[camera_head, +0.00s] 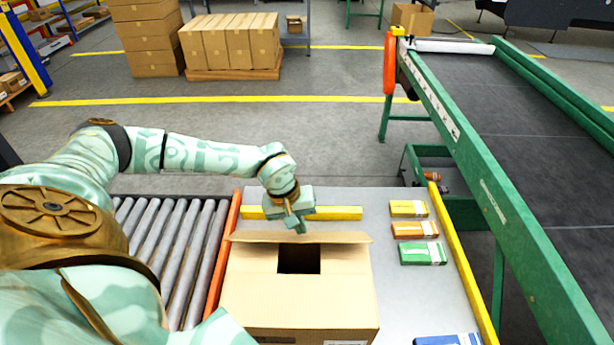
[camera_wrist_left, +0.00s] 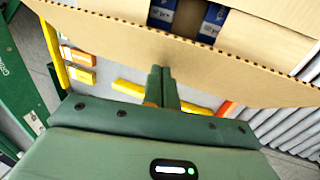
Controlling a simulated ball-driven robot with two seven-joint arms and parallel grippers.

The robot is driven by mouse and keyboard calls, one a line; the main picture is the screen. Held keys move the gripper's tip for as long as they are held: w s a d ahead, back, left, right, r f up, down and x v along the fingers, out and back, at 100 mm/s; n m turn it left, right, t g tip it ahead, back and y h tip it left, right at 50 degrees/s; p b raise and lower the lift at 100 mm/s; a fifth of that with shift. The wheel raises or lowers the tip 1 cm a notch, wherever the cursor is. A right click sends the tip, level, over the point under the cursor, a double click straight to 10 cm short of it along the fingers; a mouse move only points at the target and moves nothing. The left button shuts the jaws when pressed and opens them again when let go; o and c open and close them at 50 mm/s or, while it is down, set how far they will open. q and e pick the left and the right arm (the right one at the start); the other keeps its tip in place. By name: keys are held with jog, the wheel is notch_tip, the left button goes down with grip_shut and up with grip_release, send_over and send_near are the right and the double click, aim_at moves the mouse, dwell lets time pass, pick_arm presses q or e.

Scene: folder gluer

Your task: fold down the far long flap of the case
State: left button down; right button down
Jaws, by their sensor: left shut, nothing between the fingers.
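The open cardboard case (camera_head: 300,302) stands on the grey table. Its far long flap (camera_head: 340,238) sticks up and leans at the far edge; in the wrist view its corrugated edge (camera_wrist_left: 240,72) crosses above my fingers. The near part of the top is covered, and a dark gap (camera_head: 299,260) shows between the side flaps. Blue packs (camera_wrist_left: 212,22) show inside in the wrist view. My left gripper (camera_head: 301,230) is shut and empty, pointing down at the far flap's outer side, close to its edge; contact cannot be told. My right gripper is out of view.
A yellow bar (camera_head: 340,212) lies behind the case. Yellow, orange and green packs (camera_head: 422,253) lie to its right, and a blue pack (camera_head: 447,340) nearer. A roller conveyor (camera_head: 170,245) is at left, and a green-framed belt (camera_head: 540,130) at right.

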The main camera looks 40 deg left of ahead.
aim_at(299, 239)
pick_arm(q)
jog(key=shift+s+d+f, duration=0.15)
jog(key=shift+s+d, duration=0.05)
jog(key=shift+s, duration=0.1)
jog(key=shift+s+d+f, duration=0.7)
jog(key=shift+s+f, duration=0.1)
jog(key=shift+f, duration=0.05)
jog(key=shift+s+d+f, duration=0.2)
jog(key=shift+s+f, duration=0.05)
jog(key=shift+f, duration=0.2)
jog(key=shift+s+d+f, duration=0.2)
jog(key=shift+f, duration=0.25)
jog(key=shift+r, duration=0.1)
